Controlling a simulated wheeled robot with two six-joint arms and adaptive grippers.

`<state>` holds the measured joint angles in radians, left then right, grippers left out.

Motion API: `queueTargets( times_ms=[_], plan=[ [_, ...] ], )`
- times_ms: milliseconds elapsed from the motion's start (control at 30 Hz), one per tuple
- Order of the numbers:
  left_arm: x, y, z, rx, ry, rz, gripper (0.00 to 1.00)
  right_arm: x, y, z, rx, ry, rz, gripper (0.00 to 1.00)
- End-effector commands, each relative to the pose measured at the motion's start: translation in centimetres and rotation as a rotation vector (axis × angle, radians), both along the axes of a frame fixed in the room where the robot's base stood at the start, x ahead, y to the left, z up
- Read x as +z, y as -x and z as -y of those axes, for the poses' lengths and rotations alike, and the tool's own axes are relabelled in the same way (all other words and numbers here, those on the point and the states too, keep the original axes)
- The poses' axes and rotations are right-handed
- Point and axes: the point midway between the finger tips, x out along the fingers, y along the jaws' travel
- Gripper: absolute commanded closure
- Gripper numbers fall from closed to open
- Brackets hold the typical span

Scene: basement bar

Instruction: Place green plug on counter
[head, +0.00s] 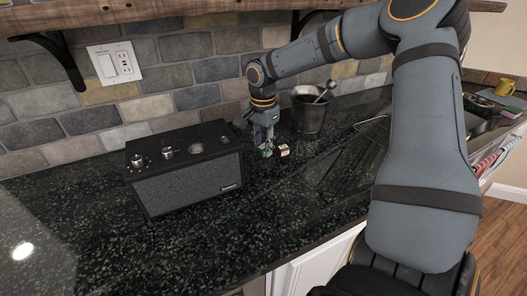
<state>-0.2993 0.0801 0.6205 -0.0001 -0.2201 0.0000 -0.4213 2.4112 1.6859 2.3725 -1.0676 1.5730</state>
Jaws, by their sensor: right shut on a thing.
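My right gripper (265,143) points down at the dark speckled counter (215,235), just right of the black speaker. It is shut on a small greenish thing, which looks like the green plug (266,153), low at the counter surface. The plug is tiny and partly hidden by the fingers; I cannot tell whether it touches the counter. A small pale cube with dark and reddish marks (283,150) sits on the counter close to the right of the fingertips. My left gripper is not in view.
A black speaker (187,185) with knobs stands left of the gripper. A metal bucket (310,112) stands behind and right. The counter's front left is clear.

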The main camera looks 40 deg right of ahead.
Motion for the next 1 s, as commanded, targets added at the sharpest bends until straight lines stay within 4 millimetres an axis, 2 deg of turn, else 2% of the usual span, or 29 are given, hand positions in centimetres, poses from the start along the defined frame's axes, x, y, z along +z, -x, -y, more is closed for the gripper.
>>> queueTargets(
  times_ms=[33, 133, 500, 533, 667, 1000],
  plan=[
    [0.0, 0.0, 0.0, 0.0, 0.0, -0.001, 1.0, -1.0, 0.1, 0.0, 0.0, -0.002, -0.003, 1.0],
    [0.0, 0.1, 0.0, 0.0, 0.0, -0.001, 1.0, -2.3, 0.0, 0.0, 0.0, -0.001, -0.002, 1.0],
    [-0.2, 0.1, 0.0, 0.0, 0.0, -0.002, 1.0, -2.9, 0.0, 0.0, 0.0, 0.0, 0.0, 1.0],
    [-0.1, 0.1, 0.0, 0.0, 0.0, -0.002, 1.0, -2.8, 0.0, 0.0, 0.0, 0.0, 0.0, 0.69],
    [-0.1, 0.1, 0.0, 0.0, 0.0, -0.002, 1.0, -2.8, 0.0, 0.0, 0.0, 0.0, 0.0, 0.51],
    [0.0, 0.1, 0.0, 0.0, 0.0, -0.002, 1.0, -2.4, 0.0, 0.0, 0.0, 0.0, 0.001, 0.5]
  ],
)
